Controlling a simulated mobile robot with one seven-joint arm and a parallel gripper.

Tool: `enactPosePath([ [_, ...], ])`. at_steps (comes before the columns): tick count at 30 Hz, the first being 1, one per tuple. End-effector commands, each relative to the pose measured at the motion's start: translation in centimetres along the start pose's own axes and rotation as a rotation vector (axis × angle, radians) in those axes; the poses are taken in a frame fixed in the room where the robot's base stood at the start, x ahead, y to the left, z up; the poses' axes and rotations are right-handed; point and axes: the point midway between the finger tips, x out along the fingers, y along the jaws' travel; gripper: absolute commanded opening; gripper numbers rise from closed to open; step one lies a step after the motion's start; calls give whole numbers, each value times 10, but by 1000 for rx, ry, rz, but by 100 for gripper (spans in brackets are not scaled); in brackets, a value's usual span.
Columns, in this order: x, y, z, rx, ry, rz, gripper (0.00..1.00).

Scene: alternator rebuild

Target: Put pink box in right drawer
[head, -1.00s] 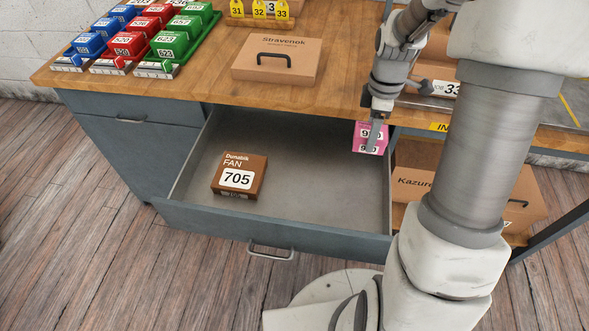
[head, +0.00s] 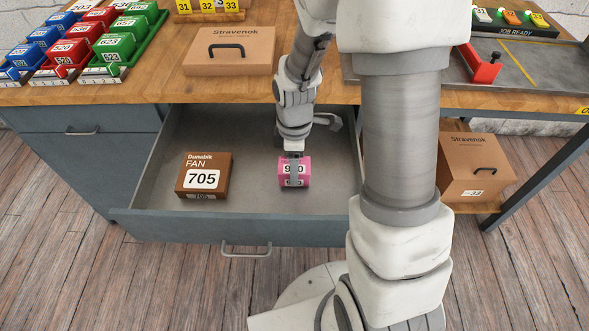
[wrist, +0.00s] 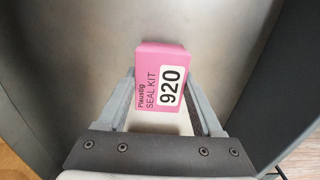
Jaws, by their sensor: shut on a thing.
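The pink box (head: 293,183), labelled 920 SEAL KIT, is held in my gripper (head: 294,172). In the wrist view the pink box (wrist: 152,82) sits between the two fingers of my gripper (wrist: 163,108), which are shut on it. The right drawer (head: 330,205) is pulled open, and the box is inside its outline, right of the middle. I cannot tell whether the box touches the drawer floor. My gripper partly covers the box's front in the head view.
A brown Dunabik FAN box (head: 203,176) marked 705 lies in the drawer's left half. Bare floor shows between it and the pink box. The bench top (head: 150,92) overhangs the drawer's back. A Stravenok carton (head: 232,50) and coloured bins (head: 112,48) stand on it.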

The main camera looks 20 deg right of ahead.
Motion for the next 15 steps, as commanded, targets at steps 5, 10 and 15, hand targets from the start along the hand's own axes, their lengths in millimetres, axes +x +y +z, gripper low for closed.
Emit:
enactPosePath([
  [5, 9, 0, 0, 0, 0, 1, 13],
  [10, 10, 0, 0, 0, 0, 1, 13],
  [15, 12, 0, 0, 0, 0, 1, 80],
])
